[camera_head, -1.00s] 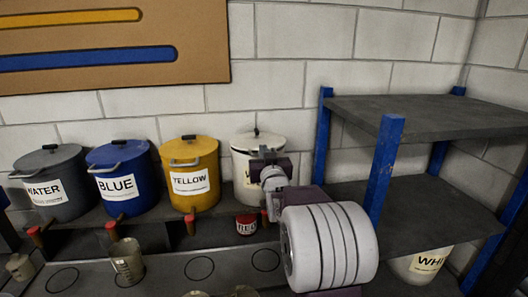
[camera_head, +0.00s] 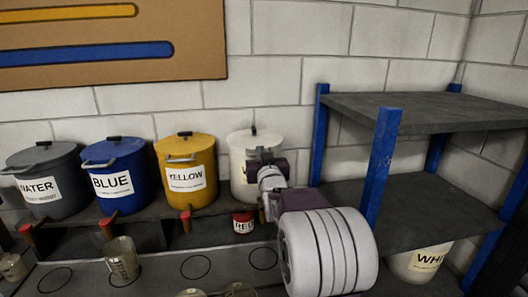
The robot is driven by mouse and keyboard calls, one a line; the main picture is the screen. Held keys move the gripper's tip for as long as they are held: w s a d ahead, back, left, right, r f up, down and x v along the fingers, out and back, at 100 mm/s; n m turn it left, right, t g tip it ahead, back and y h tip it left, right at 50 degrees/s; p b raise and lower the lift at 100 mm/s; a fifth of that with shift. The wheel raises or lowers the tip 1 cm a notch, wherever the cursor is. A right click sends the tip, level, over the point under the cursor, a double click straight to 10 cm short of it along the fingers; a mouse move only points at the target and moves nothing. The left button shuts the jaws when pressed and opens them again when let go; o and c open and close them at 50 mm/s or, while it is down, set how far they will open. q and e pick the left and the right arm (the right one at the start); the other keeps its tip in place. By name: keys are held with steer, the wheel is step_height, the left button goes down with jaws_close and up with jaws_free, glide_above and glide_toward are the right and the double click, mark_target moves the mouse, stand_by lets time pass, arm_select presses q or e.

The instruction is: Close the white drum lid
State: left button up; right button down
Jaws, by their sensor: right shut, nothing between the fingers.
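The white drum (camera_head: 240,172) stands at the right end of the row of drums on the shelf. Its white lid (camera_head: 262,140) with a dark knob lies over its top and looks level; whether it is fully seated I cannot tell. My right gripper (camera_head: 262,157) is in front of the drum's upper right side and hides part of its label. The gripper is shut and holds nothing. Whether it touches the drum or lid I cannot tell. My left gripper is not in view.
Yellow (camera_head: 186,172), blue (camera_head: 116,178) and grey water (camera_head: 47,180) drums stand to the left, with lids on. A blue-posted shelf rack (camera_head: 383,165) stands close on the right. A beaker (camera_head: 122,258) stands in front.

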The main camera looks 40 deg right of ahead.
step_height(320, 180, up, 4)
steer(key=p, duration=0.2)
steer(key=f+b+v, duration=0.1)
steer(key=b+v, duration=0.3)
steer(key=v, duration=0.5)
steer(key=shift+s+a, duration=0.1)
